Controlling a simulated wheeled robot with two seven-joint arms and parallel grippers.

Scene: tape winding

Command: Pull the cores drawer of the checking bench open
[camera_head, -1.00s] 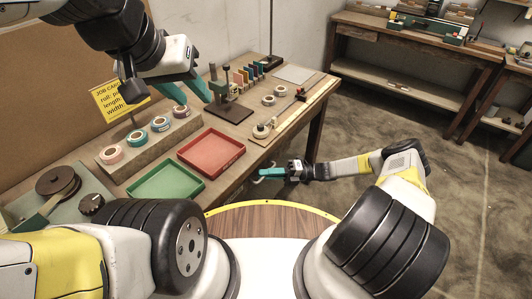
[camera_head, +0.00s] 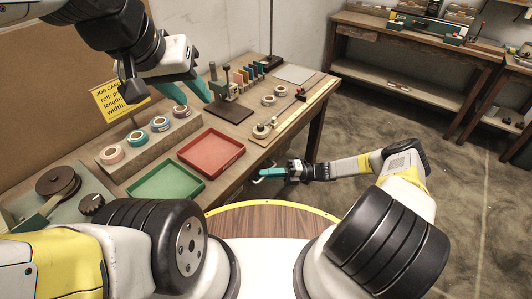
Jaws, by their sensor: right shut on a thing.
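The checking bench (camera_head: 232,183) runs from the lower left to the back, with its front side below the top facing my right arm. My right gripper (camera_head: 264,174) is low at this front side, below the bench top. Its teal fingers are shut on a small pale curved piece (camera_head: 257,180), which looks like a drawer handle. The drawer front is hard to make out, and I cannot tell how far it stands out. My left gripper (camera_head: 194,98) is raised over the back of the bench, its teal fingers apart and empty.
On the bench are a red tray (camera_head: 211,151), a green tray (camera_head: 165,182), a rack with tape rolls (camera_head: 137,138) and a stand with a dark base (camera_head: 230,111). Another bench (camera_head: 410,55) stands at the back right. The floor (camera_head: 375,125) between is clear.

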